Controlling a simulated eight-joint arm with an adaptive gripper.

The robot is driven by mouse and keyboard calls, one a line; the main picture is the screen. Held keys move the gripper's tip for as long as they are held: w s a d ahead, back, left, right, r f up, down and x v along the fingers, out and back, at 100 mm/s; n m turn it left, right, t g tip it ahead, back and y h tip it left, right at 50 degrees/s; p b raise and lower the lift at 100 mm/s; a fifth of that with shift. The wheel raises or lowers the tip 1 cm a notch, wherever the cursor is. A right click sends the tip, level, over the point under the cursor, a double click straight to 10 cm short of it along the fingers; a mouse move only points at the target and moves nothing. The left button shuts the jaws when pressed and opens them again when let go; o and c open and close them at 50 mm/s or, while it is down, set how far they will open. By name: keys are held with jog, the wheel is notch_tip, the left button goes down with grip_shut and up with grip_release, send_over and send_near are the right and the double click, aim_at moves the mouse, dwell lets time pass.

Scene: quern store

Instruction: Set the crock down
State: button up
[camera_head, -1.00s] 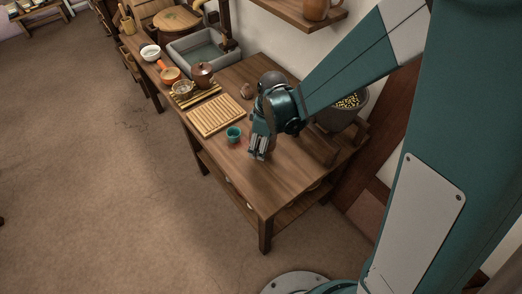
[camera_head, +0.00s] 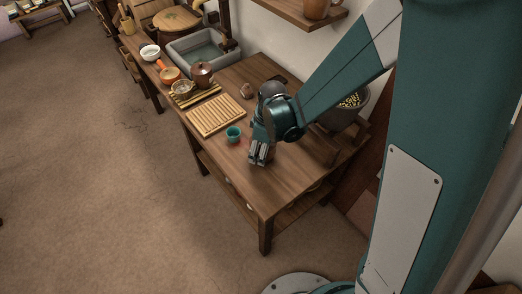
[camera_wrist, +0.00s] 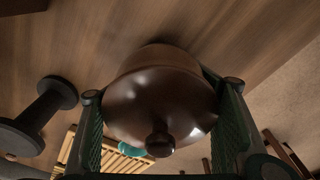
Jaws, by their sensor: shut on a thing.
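The crock (camera_wrist: 160,95) is brown and glossy, with a round lid and a knob that points toward the wrist camera. My gripper (camera_head: 259,157) is shut on it, with one green-padded finger on each side in the wrist view. In the head view my gripper is low over the near part of the wooden table (camera_head: 285,185), and the crock is hidden by it. The tabletop lies close behind the crock in the wrist view. I cannot tell whether the crock touches the table.
A teal cup (camera_head: 233,134) stands just left of my gripper. Behind it lie a slatted board (camera_head: 215,116) and another brown lidded pot (camera_head: 202,72). A dark bowl of grain (camera_head: 350,108) is at the right. The table's near end is clear.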

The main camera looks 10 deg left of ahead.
jog(key=shift+f, duration=0.15)
jog(key=o, duration=1.8)
jog(key=shift+r, duration=0.25)
jog(key=shift+s+d+r+p, duration=0.1)
jog(key=shift+d+r+p, duration=0.3)
jog(key=shift+r, duration=1.55)
jog(key=shift+d+r+p, duration=0.1)
jog(key=shift+r+p, duration=0.5)
jog(key=shift+r, duration=1.4)
jog(key=shift+s+d+r+p, duration=0.15)
jog(key=shift+r+p, duration=0.35)
jog(key=shift+r, duration=1.45)
jog(key=shift+w, duration=0.1)
jog(key=shift+d, duration=0.1)
